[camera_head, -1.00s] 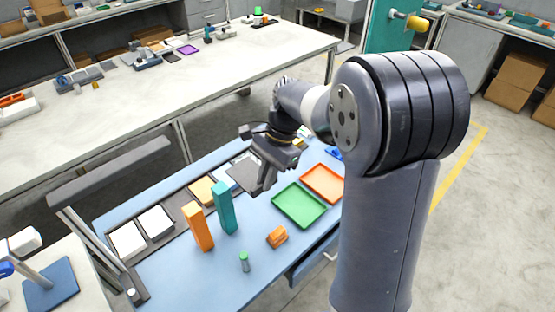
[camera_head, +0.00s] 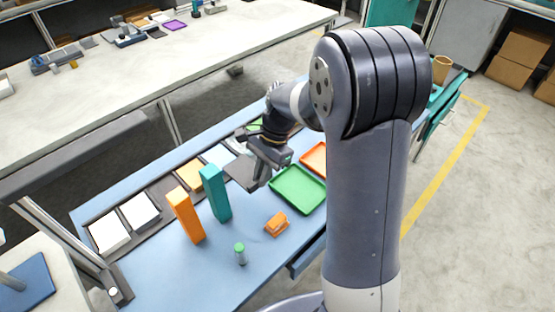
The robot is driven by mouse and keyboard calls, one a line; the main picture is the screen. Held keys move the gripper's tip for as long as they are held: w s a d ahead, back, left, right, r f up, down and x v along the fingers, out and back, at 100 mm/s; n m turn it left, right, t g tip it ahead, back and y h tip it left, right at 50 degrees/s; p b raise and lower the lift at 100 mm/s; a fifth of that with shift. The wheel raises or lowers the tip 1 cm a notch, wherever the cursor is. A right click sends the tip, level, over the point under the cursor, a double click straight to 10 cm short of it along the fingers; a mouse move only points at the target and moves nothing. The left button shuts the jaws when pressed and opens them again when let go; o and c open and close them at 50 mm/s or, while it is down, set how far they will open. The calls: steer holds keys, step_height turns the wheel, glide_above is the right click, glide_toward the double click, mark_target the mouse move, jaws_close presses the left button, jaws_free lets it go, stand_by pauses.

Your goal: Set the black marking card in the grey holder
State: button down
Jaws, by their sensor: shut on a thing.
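My gripper (camera_head: 258,172) is over the back middle of the blue table, pointing down. It is shut on a thin dark card (camera_head: 239,174), which looks like the black marking card and sticks out to the left of the fingers. The card appears above the table; its exact height is hard to tell. I cannot clearly pick out the grey holder; a dark grey strip (camera_head: 161,189) along the table's back edge bears white, yellow and pale blue cards, and its far end is partly hidden by my gripper.
A teal block (camera_head: 215,193) and an orange block (camera_head: 186,217) stand upright left of my gripper. A green tray (camera_head: 298,188) and an orange tray (camera_head: 315,158) lie to the right. A small orange object (camera_head: 277,224) and green-capped bottle (camera_head: 240,254) are in front.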

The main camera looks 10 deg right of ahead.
mark_target(260, 209)
step_height(260, 209, down, 10)
steer(key=shift+f, duration=0.15)
stand_by(0.4)
steer(key=shift+f, duration=0.1)
steer(key=c, duration=1.5)
jaws_free()
